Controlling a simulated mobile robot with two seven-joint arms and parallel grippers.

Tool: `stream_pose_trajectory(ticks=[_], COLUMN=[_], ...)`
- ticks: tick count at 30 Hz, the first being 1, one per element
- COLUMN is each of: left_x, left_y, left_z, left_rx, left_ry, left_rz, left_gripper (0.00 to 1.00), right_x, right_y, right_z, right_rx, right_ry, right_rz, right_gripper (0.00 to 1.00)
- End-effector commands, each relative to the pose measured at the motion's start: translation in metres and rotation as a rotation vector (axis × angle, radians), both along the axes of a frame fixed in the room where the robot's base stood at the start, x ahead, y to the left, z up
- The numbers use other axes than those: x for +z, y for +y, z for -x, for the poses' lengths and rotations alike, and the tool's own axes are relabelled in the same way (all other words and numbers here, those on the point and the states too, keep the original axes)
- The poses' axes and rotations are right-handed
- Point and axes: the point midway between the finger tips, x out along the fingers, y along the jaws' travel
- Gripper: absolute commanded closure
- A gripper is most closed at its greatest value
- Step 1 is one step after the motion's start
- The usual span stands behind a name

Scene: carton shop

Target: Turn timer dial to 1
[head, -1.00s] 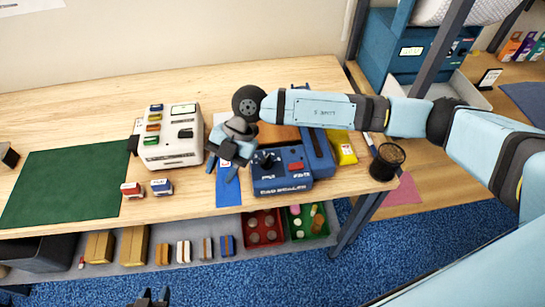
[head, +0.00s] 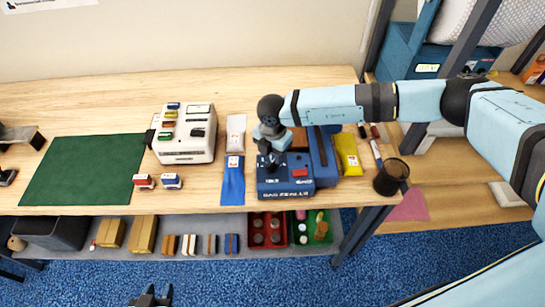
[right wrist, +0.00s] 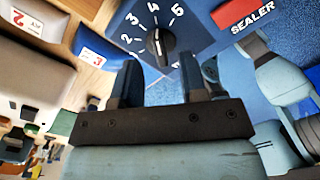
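The 1 is not visible. My right gripper (head: 269,158) is over the dial's side of the sealer. In the right wrist view its two fingers (right wrist: 160,62) stand apart on either side of the knob, with gaps showing. My left gripper (head: 157,291) is at the bottom edge of the head view, away from the table, its fingers apart and empty.
A white device (head: 184,148) with coloured blocks, a blue-and-white packet (head: 233,182) and a green mat (head: 80,170) lie to the left. The shelf below holds bins and boxes.

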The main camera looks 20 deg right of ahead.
Motion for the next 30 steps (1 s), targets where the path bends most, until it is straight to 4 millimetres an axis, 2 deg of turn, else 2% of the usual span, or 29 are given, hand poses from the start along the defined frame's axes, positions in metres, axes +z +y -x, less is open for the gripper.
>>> stream_pose_trajectory(ticks=[3,7,18,24,30], left_x=[0.004,0.004,0.003,0.004,0.006], left_y=[0.000,0.001,0.001,0.001,0.001], left_z=[0.002,0.004,0.007,0.005,-0.001], left_rx=[0.003,0.005,0.006,0.007,0.006], left_ry=[0.004,0.007,0.013,0.009,-0.001], left_rz=[0.000,0.000,0.001,0.000,0.001], left_gripper=[0.61,0.61,0.61,0.61,0.61], right_x=[-0.018,-0.031,-0.038,-0.038,-0.038], right_y=[0.001,0.000,0.000,0.000,0.000], right_z=[0.000,0.000,0.000,0.000,0.000], right_rx=[0.000,0.000,0.001,0.001,0.005], right_ry=[0.001,0.001,0.000,0.000,0.000], right_rz=[0.000,-0.001,-0.001,-0.001,-0.001], right_gripper=[0.61,0.61,0.61,1.00,1.00])
